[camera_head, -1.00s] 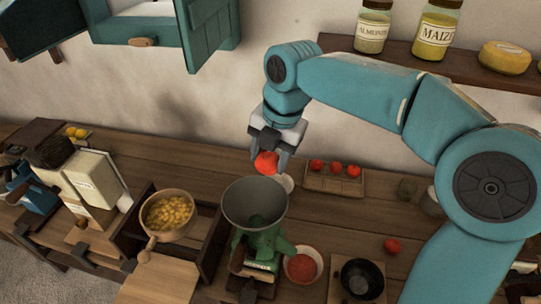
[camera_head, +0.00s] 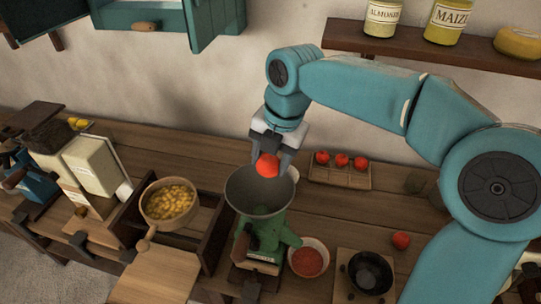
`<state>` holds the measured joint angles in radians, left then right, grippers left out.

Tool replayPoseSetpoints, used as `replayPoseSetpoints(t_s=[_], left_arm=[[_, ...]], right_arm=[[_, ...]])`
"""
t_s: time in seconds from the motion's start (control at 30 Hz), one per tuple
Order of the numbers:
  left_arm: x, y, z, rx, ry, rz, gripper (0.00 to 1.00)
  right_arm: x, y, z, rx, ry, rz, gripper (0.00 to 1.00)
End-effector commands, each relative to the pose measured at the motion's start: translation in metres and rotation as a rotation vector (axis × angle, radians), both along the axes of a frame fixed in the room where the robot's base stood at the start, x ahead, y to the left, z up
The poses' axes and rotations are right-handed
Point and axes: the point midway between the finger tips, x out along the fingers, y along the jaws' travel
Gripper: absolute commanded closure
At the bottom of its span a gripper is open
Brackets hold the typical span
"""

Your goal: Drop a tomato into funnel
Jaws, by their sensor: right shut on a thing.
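A red tomato (camera_head: 267,166) is held in my right gripper (camera_head: 268,158), which is shut on it and points down. The grey funnel (camera_head: 259,191) sits on top of a green grinder (camera_head: 262,242) on the counter. In the picture the tomato overlaps the back rim of the funnel; I cannot tell its exact height above it. More tomatoes (camera_head: 342,159) rest in a wooden tray behind and to the right. A single tomato (camera_head: 401,240) lies on the counter at the right. My left gripper is not in view.
A bowl of red pulp (camera_head: 308,260) stands right of the grinder, with a dark pan (camera_head: 370,271) beyond it. A pot of yellow food (camera_head: 169,204) stands to the left. A shelf with jars (camera_head: 384,17) hangs at upper right.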

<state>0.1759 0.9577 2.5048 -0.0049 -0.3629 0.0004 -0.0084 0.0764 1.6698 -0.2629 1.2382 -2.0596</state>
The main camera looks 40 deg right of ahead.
Motion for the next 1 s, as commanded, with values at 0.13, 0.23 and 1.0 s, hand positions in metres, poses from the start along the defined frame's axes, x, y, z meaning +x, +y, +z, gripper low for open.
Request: replayPoseSetpoints(t_s=[0.13,0.23,1.0], left_arm=[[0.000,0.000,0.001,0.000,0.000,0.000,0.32],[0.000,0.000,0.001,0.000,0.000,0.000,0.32],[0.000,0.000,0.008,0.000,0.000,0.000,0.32]], right_arm=[[0.001,0.001,0.001,0.000,-0.001,0.002,0.42],[0.001,0.001,0.001,0.000,-0.001,0.002,0.19],[-0.015,-0.010,0.106,0.001,-0.006,0.002,0.19]])
